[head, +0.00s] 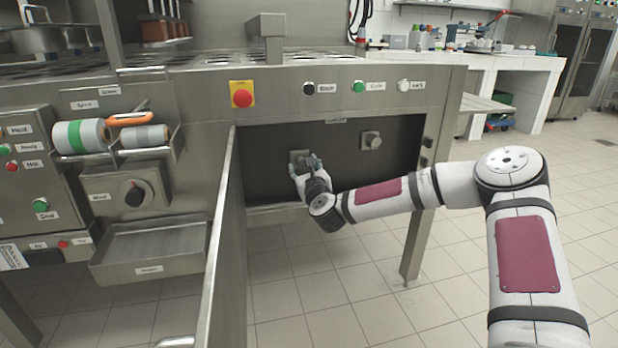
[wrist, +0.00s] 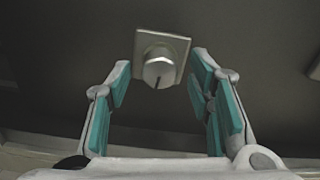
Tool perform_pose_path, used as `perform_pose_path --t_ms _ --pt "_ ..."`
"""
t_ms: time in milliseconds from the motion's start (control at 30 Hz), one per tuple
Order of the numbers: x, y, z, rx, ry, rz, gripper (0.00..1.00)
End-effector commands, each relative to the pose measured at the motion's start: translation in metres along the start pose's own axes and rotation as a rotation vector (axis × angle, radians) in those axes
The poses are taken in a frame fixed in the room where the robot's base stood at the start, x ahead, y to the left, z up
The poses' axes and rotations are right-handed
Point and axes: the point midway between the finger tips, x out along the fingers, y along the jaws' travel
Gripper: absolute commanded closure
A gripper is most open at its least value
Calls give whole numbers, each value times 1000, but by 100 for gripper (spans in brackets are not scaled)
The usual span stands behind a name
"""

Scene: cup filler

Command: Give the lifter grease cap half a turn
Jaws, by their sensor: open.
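The fingers appear clear of the cap, and nothing is held. In the head view my gripper (head: 308,168) is inside the open bay, at a plate (head: 299,157) that it partly hides. A similar knob on a plate (head: 371,140) is farther right in the bay.
An open metal door (head: 222,235) stands at the bay's left side, close to my gripper. A table leg (head: 417,240) is at the right. Above the bay is a control strip with a red stop button (head: 242,97). The tiled floor in front is clear.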

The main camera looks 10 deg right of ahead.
Motion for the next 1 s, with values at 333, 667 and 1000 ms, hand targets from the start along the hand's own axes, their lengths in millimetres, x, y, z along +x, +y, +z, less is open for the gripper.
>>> perform_pose_path --t_ms 333,667,1000 --pt "-68 0 -1 1 2 1 53" --pt "-104 0 0 1 1 0 53" --pt "-106 0 0 -1 1 0 53"
